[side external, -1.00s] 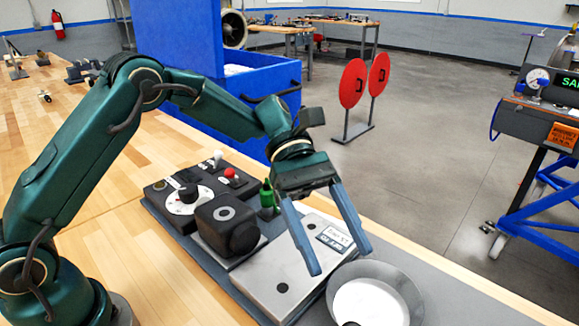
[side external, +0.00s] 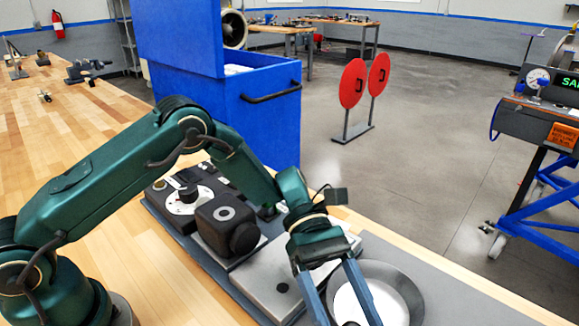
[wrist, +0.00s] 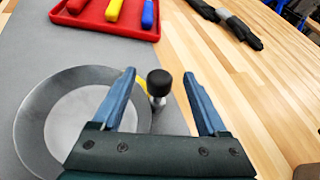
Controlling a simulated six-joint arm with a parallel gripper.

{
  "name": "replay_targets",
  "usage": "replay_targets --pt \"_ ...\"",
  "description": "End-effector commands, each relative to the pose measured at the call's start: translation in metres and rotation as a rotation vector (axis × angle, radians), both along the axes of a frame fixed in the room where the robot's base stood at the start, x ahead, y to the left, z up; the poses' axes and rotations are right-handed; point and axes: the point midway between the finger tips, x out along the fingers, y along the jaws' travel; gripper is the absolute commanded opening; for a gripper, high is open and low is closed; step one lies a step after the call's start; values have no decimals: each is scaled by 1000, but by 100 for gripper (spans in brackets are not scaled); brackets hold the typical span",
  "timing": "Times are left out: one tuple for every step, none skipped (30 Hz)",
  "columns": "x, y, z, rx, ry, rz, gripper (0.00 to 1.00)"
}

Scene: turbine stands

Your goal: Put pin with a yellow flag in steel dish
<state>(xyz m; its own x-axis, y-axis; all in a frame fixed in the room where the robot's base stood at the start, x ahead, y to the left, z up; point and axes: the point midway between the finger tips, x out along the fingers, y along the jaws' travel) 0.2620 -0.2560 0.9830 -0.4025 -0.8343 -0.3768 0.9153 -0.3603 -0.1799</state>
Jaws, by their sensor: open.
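My gripper (wrist: 159,74) is open, with its fingers on either side of a pin's black knob (wrist: 158,83) in the wrist view. Below the knob is a short metal stem, and a bit of yellow flag (wrist: 141,83) shows, partly hidden by the left finger. The pin appears to stand just beside the steel dish's rim; its foot is hard to see. The round, shallow steel dish (wrist: 32,110) lies left of the gripper and looks empty. In the side view, the dish (side external: 405,285) is partly behind the fingers, which run down past the frame's lower edge.
A red tray (wrist: 90,22) with several coloured-handled tools lies beyond the dish in the wrist view. A dark cable-like object (wrist: 228,20) lies on the wood to the right. A fixture with a dial (side external: 188,199) and black block (side external: 227,225) stands left of the dish.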

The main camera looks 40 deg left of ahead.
Motion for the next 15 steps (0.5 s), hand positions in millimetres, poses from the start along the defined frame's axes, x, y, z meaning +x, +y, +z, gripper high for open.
replay_targets --pt "0 0 0 0 0 0 76" --pt "0 0 0 0 0 0 76" --pt "0 0 0 0 0 0 76" --pt "0 0 0 0 0 0 68" --pt "0 0 0 0 0 0 57" --pt "0 0 0 0 0 0 42" --pt "0 0 0 0 0 0 30" --pt "0 0 0 0 0 0 19" --pt "0 0 0 0 0 0 3" --pt "0 0 0 0 0 0 0" --pt "0 0 0 0 0 0 0" --pt "0 0 0 -1 0 0 0" --pt "0 0 0 -1 0 0 0" --pt "0 0 0 -1 0 0 0" --pt "0 0 0 -1 0 0 0"
